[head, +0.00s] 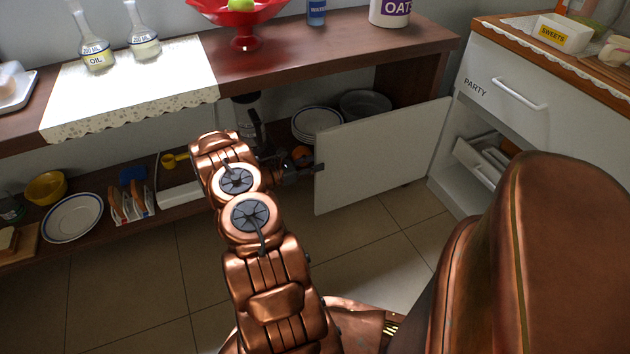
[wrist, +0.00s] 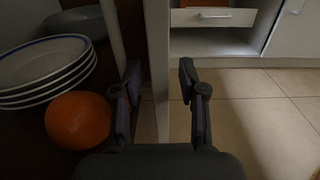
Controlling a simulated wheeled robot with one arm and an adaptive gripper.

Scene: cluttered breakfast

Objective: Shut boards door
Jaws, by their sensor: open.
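The white boards door (head: 385,155) stands swung open at the right part of the low cabinet, its free edge toward my arm. In the wrist view the door (wrist: 157,40) shows edge-on as a pale upright panel. My gripper (head: 310,167) is at the free edge of the door, partly hidden by my arm in the head view. In the wrist view my gripper (wrist: 159,78) is open, with one finger on each side of the door edge. Gaps show between the fingers and the panel; contact cannot be told.
Inside the cabinet are stacked plates (head: 316,122), a grey bowl (head: 365,104) and an orange (wrist: 78,120) close to my left finger. A drawer (head: 480,163) in the white unit at right is pulled out. The tiled floor (head: 375,250) before the door is clear.

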